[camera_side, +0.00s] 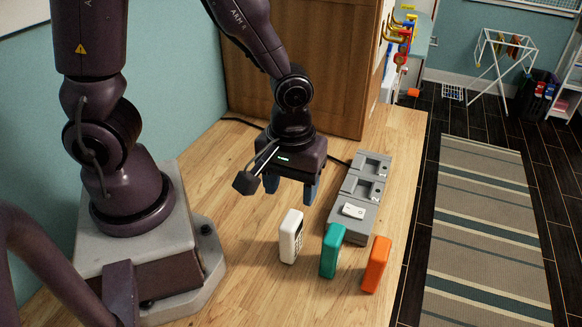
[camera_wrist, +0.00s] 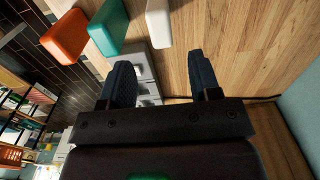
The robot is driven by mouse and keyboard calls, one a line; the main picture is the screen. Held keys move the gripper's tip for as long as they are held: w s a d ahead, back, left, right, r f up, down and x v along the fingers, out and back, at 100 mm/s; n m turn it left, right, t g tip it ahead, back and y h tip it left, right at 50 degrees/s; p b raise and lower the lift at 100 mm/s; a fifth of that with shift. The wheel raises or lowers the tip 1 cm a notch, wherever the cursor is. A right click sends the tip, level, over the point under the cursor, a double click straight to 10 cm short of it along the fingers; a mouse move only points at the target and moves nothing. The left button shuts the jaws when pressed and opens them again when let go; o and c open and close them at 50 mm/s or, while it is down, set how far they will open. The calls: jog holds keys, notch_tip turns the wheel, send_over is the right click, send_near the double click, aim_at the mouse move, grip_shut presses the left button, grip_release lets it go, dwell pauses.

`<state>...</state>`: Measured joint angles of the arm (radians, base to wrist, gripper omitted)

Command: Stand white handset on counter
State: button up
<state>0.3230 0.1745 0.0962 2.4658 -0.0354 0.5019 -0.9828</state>
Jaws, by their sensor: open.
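The white handset (camera_side: 291,236) stands upright on the wooden counter (camera_side: 245,275), with its dark keypad side facing right. It also shows at the top of the wrist view (camera_wrist: 158,24). My gripper (camera_side: 291,196) is above the counter, behind the white handset and apart from it. Its two dark blue fingers are spread with nothing between them, and they also show in the wrist view (camera_wrist: 160,72). In the side view, the grey charging dock (camera_side: 339,228) is to the right of my gripper. A small white piece (camera_side: 354,210) sits in its nearest slot.
A teal handset (camera_side: 332,250) and an orange handset (camera_side: 376,264) stand upright to the right of the white one. A wooden cabinet (camera_side: 290,65) rises at the back. A dark cable (camera_side: 240,121) runs along the rear of the counter.

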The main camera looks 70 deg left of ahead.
jog(key=s+a+r+m+t, duration=0.2)
jog(key=r+m, duration=0.2)
jog(key=r, duration=0.5)
jog(key=s+a+r+m+t, duration=0.2)
jog(key=r+m, duration=0.3)
jog(key=r, duration=0.5)
jog(key=shift+s+a+t, duration=0.25)
jog(key=shift+a+t, duration=0.55)
jog(key=shift+a, duration=0.05)
